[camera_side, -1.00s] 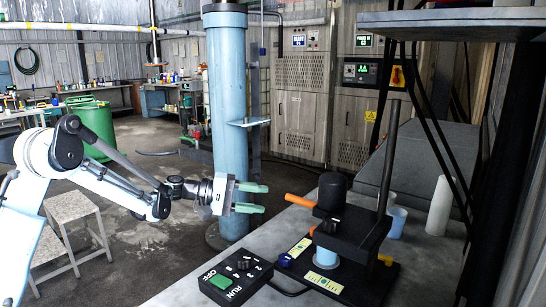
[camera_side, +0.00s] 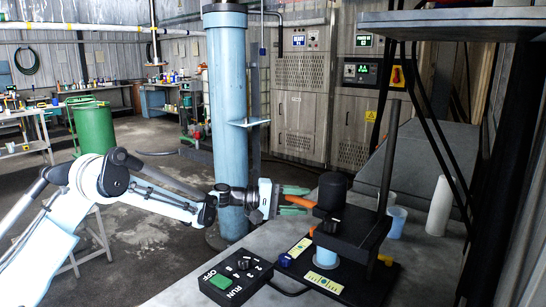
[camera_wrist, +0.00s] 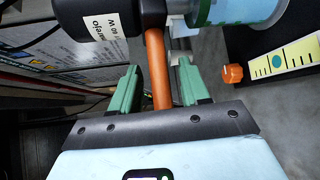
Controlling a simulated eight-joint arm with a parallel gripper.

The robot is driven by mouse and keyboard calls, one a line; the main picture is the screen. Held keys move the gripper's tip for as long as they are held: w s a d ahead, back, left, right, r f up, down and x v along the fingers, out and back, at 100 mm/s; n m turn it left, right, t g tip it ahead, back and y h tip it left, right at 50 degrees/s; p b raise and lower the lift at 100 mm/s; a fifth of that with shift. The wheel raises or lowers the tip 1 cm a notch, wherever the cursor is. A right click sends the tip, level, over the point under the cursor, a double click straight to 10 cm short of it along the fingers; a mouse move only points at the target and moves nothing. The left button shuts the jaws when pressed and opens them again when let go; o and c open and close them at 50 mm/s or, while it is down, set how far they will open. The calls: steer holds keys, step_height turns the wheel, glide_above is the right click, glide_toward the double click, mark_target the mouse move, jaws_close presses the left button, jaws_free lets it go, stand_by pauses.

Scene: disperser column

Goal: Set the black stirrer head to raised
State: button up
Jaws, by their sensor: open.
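The black stirrer head (camera_side: 332,190) stands upright on its black arm at the dark support rod (camera_side: 390,150), above a light-blue vessel (camera_side: 325,255). It also shows at the top of the wrist view (camera_wrist: 98,14). An orange handle (camera_side: 303,200) sticks out from the head to the left. My gripper (camera_side: 296,200) is open, its green fingers beside the handle's outer end. In the wrist view the orange handle (camera_wrist: 159,70) lies between the two spread fingers, with gaps on both sides. Contact is not visible.
A control box (camera_side: 235,276) with a green RUN/OFF switch sits on the bench front. White and blue cups (camera_side: 397,220) and a white roll (camera_side: 440,205) stand behind right. A blue column (camera_side: 228,120) rises behind.

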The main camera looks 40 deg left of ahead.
steer(key=shift+w+d, duration=0.2)
jaws_close()
stand_by(0.3)
step_height(320, 180, up, 15)
steer(key=shift+f, duration=0.2)
jaws_free()
steer(key=shift+f, duration=0.1)
